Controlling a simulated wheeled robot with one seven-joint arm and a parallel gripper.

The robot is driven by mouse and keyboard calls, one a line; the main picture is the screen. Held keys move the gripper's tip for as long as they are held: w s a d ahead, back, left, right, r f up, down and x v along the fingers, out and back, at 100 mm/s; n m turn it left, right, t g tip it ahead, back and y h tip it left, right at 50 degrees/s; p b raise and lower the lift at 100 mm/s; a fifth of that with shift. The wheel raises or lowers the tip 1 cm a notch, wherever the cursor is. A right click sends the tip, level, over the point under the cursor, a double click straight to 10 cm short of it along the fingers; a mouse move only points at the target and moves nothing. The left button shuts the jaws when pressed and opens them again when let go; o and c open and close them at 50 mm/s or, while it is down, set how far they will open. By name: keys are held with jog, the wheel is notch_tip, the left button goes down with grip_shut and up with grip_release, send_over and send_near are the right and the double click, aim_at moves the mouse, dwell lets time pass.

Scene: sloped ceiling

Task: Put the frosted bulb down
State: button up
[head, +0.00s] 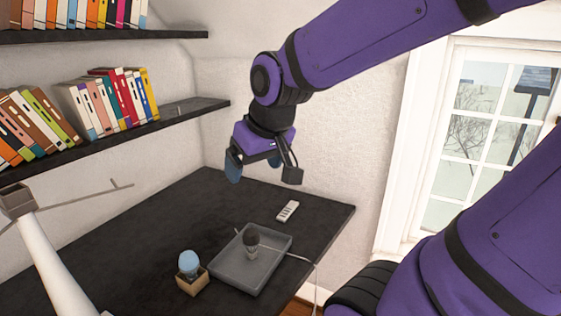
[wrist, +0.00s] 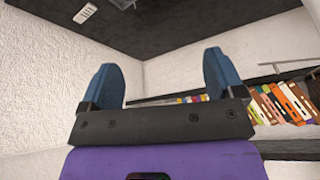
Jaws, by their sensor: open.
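A pale blue rounded bulb (head: 189,262), which looks like the frosted bulb, stands upright in a small wooden box (head: 193,285) at the table's near side. A dark round-topped object (head: 251,240) stands in a grey tray (head: 227,270) to its right; I cannot tell if it is a bulb too. My gripper (head: 255,170) is open and empty, high above the back of the table and well apart from both. In the wrist view, its blue fingers (wrist: 162,65) are spread with nothing between them.
The black table (head: 130,240) has free room at its middle and back left. A white remote-like device (head: 288,211) lies behind the tray. Shelves of books (head: 120,97) hang on the left wall, a white lamp-like stand (head: 52,255) is at near left, and a window (head: 490,130) is at right.

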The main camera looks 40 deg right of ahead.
jog(key=s+a+r, duration=0.1)
jog(key=s+r, duration=0.2)
jog(key=s, duration=0.5)
jog(key=shift+s+a+r+n, duration=0.25)
jog(key=shift+s+r+n, duration=0.05)
jog(key=shift+s+r, duration=0.1)
